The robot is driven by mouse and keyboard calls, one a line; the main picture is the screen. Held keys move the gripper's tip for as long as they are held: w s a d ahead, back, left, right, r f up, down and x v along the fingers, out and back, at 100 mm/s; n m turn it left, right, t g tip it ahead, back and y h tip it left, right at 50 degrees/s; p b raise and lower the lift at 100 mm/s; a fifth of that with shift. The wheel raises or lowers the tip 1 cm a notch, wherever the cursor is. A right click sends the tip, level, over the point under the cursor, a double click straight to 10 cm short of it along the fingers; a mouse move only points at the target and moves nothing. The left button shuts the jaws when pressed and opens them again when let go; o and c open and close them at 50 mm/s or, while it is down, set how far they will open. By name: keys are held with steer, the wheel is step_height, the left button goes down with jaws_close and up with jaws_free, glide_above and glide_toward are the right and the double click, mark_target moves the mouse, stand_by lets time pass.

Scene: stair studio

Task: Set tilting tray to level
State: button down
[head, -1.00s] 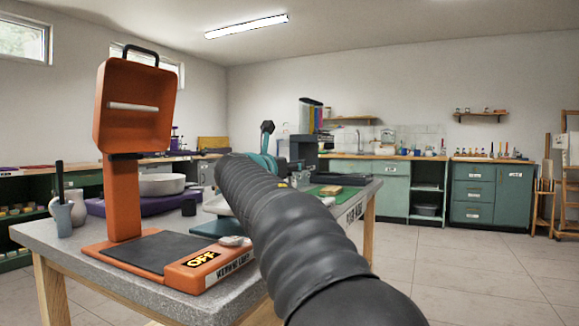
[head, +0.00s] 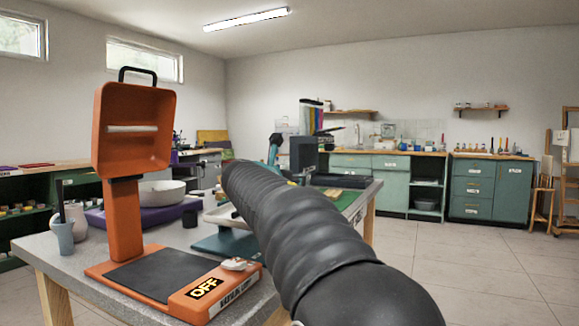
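I cannot clearly make out a tilting tray. A shallow white tray (head: 217,215) lies on the grey worktable, partly hidden behind my black sleeved arm. A teal base (head: 228,243) stands in front of it, and its right side is hidden by the arm. A teal upright part (head: 273,150) and a dark grey block (head: 303,154) show just above the arm. Whether these belong to one device I cannot tell. My gripper does not show; the far end of the arm points away over the table.
A green mat (head: 349,199) lies at the right. Floor to the right is clear.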

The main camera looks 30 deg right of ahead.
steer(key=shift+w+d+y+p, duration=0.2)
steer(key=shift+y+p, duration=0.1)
steer(key=shift+p, duration=0.4)
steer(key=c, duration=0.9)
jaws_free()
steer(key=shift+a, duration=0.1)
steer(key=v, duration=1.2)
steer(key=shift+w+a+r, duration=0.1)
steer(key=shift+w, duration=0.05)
